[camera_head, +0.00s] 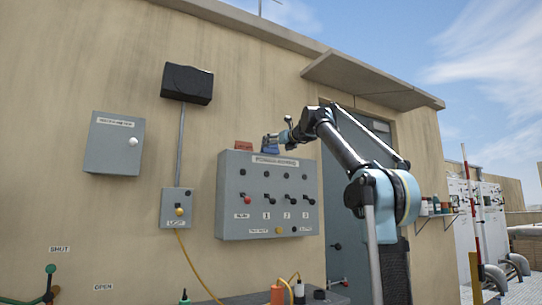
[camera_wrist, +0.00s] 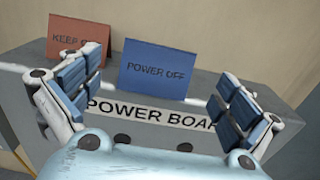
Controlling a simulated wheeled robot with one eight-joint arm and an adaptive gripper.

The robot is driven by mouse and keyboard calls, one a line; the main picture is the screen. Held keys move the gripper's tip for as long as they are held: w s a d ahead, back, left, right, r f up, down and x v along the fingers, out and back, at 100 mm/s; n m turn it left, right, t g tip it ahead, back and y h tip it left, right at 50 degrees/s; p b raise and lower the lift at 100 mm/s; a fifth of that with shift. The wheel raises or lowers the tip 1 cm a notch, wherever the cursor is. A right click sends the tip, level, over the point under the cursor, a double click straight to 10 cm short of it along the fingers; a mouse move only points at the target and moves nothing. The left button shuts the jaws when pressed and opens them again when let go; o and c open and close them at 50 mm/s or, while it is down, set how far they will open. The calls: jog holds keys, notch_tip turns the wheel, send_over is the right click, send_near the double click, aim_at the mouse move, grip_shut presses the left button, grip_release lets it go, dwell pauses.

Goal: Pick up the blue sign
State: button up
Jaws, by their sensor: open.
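The blue sign (camera_wrist: 157,70), lettered "POWER OFF", stands on top of the grey power board (camera_wrist: 185,90), leaning back slightly toward the wall. In the head view the blue sign (camera_head: 271,148) is small and partly covered by my gripper. My gripper (camera_wrist: 165,92) is open, with its fingers spread to the left and right in front of the sign. Nothing is between the pads. In the head view my gripper (camera_head: 272,141) is at the top edge of the power board (camera_head: 268,195). I cannot tell the exact gap between fingers and sign.
A red-brown sign (camera_wrist: 78,40) lettered "KEEP", the rest hidden, stands left of the blue sign, close behind my left finger. The wall (camera_wrist: 240,25) is right behind both signs. Switches line the board's front. A bench (camera_head: 325,298) with bottles is below.

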jog(key=shift+x, duration=1.35)
jog(key=shift+c, duration=0.5)
jog(key=c, duration=1)
jog(key=shift+o, duration=0.2)
